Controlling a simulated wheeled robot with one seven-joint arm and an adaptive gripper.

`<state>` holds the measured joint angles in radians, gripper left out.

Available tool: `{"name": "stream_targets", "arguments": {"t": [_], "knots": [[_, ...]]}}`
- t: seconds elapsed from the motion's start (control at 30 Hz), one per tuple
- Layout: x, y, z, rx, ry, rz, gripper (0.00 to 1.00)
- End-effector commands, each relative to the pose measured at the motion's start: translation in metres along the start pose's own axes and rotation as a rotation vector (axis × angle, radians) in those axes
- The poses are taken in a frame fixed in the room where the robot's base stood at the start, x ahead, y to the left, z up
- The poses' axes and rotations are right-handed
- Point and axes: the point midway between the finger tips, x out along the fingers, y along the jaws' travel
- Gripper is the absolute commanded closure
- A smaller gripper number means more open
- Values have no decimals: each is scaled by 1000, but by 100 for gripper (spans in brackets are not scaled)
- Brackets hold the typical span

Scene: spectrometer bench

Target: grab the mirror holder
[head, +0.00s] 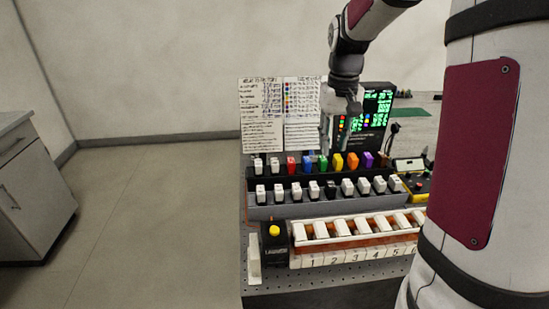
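My gripper (332,145) hangs pointing down over the back row of the bench, near the blue and green holders. Its fingers look spread, with nothing seen between them. Upright holders stand in two rows. The back row has a white one (257,166), a red one (291,166), a blue one (307,164), a green one (322,163), an orange one (352,162) and a purple one (368,160), among others. The front row has several white holders (279,193) and a black one (330,189). I cannot tell which is the mirror holder.
A numbered rack of white-topped pieces (341,257) is at the front, beside a black box with a yellow button (274,242). Printed sheets (262,112) and a dark screen (377,105) stand behind. A yellow instrument (414,181) is at right. Floor at left is clear.

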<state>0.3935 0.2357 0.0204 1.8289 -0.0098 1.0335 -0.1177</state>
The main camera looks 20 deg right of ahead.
Motion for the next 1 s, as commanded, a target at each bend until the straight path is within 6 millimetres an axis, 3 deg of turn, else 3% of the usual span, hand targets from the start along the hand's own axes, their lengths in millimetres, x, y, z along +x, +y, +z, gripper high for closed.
{"name": "stream_targets", "arguments": {"t": [0.23, 0.63, 1.0], "knots": [[27, 23, -19, 28, -44, -9, 72], [93, 24, -17, 30, -47, -9, 72], [125, 22, -15, 28, -48, -9, 72]]}}
